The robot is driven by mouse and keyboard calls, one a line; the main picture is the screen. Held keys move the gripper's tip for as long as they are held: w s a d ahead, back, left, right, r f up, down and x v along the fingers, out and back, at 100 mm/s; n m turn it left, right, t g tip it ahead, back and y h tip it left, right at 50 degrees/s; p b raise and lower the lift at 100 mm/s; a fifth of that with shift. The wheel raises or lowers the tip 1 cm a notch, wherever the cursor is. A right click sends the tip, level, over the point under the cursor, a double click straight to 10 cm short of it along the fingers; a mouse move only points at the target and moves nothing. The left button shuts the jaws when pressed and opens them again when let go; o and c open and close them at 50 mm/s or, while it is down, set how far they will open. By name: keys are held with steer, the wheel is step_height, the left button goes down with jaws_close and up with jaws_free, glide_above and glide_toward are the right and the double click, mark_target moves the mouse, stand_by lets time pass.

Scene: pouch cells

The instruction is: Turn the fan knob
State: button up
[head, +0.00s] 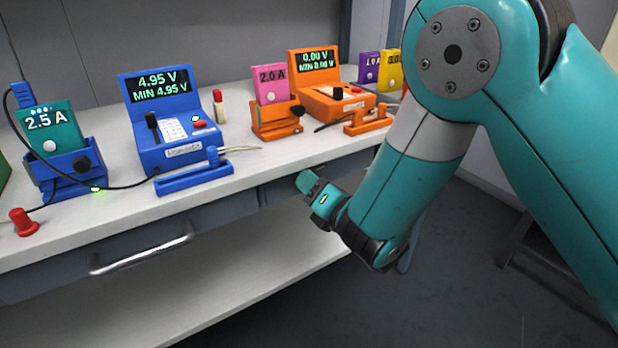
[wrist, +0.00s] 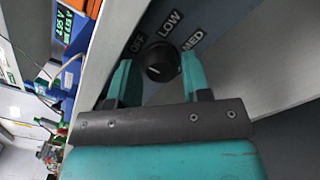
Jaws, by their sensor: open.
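The fan knob (wrist: 162,62) is round and black, on a dark grey panel in the wrist view. My gripper (wrist: 159,80) is open, with one teal finger to each side of the knob; contact cannot be told. In the head view my gripper (head: 315,191) is at the bench's front panel, just below the worktop edge, and the knob is hidden.
The white worktop (head: 225,120) holds a blue meter (head: 165,105), an orange meter (head: 335,95), several card-like cells in holders and a red knob-like piece (head: 23,222). A metal drawer handle (head: 140,255) juts out at the left. A lower shelf (head: 240,275) lies beneath; open floor is at the right.

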steer(key=shift+w+d, duration=0.1)
steer(key=c, duration=0.6)
steer(key=shift+c, duration=0.2)
